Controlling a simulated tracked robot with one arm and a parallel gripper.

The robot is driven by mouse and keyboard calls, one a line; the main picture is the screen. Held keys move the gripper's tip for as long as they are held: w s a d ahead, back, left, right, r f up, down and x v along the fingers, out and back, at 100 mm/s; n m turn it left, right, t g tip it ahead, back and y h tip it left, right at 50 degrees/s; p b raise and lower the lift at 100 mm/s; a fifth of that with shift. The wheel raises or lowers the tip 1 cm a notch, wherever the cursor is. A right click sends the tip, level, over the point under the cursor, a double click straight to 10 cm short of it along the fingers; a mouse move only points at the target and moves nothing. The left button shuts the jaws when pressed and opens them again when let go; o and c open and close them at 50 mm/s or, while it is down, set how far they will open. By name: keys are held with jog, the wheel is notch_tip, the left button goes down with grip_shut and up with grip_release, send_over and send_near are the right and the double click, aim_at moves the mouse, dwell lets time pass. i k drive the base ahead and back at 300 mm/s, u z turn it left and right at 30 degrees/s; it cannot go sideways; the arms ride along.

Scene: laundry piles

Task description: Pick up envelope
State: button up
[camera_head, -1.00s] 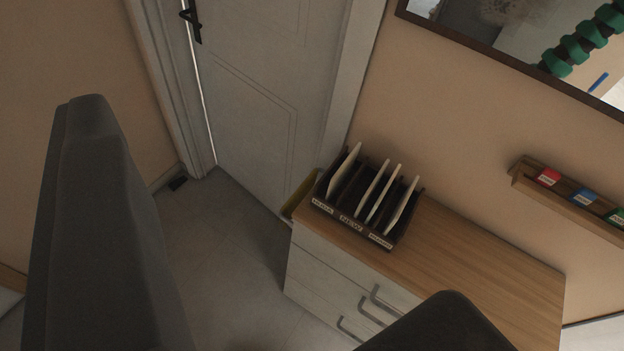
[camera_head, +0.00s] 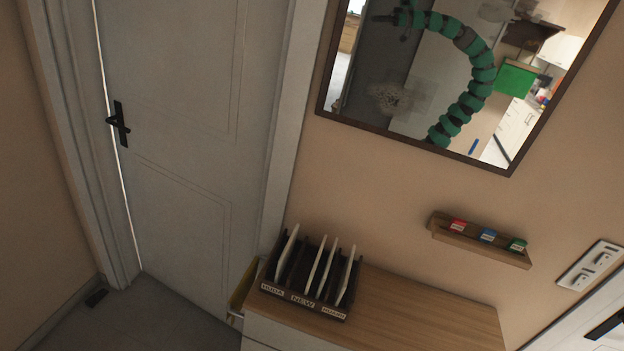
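Several white envelopes stand upright in a dark sorter rack on top of a wooden-topped cabinet, low in the middle of the view. One envelope (camera_head: 287,254) is in the left part of the rack (camera_head: 304,299). Two more are in the middle, the nearer of them being this envelope (camera_head: 319,266), and one envelope (camera_head: 347,281) is at the right. The rack's front carries white labels; the middle one reads NEW. My gripper is not in view.
The cabinet top (camera_head: 430,305) is clear right of the rack. A closed door (camera_head: 185,150) stands left. A mirror (camera_head: 330,95) hangs above, reflecting a green segmented arm. A small wall shelf (camera_head: 480,246) holds coloured items. Switches (camera_head: 590,265) are at the right.

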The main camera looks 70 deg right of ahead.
aim_at(313, 270)
jog(key=u, duration=0.05)
jog(key=i, duration=3.25)
jog(key=z, duration=1.15)
jog(key=i, duration=0.65)
jog(key=z, duration=2.95)
